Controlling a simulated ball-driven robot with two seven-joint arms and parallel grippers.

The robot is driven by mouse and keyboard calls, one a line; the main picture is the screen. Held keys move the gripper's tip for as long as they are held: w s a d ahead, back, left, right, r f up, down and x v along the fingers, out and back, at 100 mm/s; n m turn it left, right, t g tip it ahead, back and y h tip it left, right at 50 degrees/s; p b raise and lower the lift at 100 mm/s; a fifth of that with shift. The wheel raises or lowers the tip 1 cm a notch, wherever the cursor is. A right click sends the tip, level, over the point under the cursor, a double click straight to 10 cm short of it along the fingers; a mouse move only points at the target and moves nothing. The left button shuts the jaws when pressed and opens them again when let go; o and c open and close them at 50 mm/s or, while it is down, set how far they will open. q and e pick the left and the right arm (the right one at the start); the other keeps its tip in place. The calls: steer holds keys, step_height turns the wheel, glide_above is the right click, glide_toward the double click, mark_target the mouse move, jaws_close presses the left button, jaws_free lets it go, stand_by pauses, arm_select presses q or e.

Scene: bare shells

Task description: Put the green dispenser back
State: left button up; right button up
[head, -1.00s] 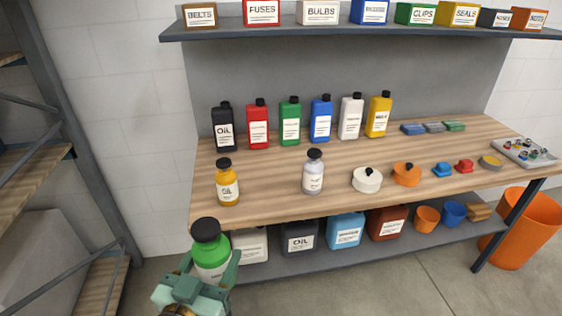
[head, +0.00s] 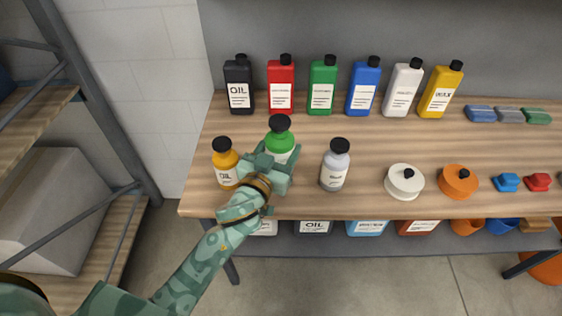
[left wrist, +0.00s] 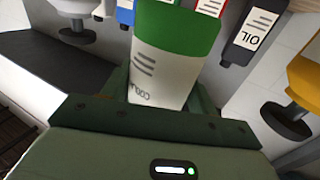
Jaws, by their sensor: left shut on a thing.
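The green dispenser (head: 280,138) is a bottle with a black cap, green upper part and white label. My left gripper (head: 270,163) is shut on it and holds it over the front of the wooden workbench (head: 420,150), between the amber bottle (head: 225,163) and the grey-white bottle (head: 335,165). Its base is hidden behind the gripper, so I cannot tell whether it touches the bench. In the left wrist view the dispenser (left wrist: 170,60) sits between the fingers, its cap out of frame. My right gripper is not in view.
A row of rectangular bottles, black (head: 239,85) to yellow (head: 441,89), stands at the back. A white pot (head: 404,182) and an orange pot (head: 458,182) stand to the right. Containers fill the shelf below. Bare wood lies between the held dispenser and the back row.

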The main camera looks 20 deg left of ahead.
mark_target(281, 159)
arm_select(q)
steer(key=shift+w+f+b, duration=0.3)
steer(key=shift+w+f, duration=0.5)
steer(key=shift+f, duration=0.05)
steer(key=f+b, duration=0.1)
steer(key=f, duration=0.1)
steer(key=f+b, duration=0.1)
steer(key=f, duration=0.1)
steer(key=shift+w+a, duration=0.15)
steer(key=shift+w, duration=0.25)
steer(key=shift+s, duration=0.1)
steer(key=shift+f+b, duration=0.6)
steer(key=shift+b, duration=0.1)
steer(key=shift+s, duration=0.1)
steer(key=o, duration=1.4)
steer(key=shift+f, duration=0.15)
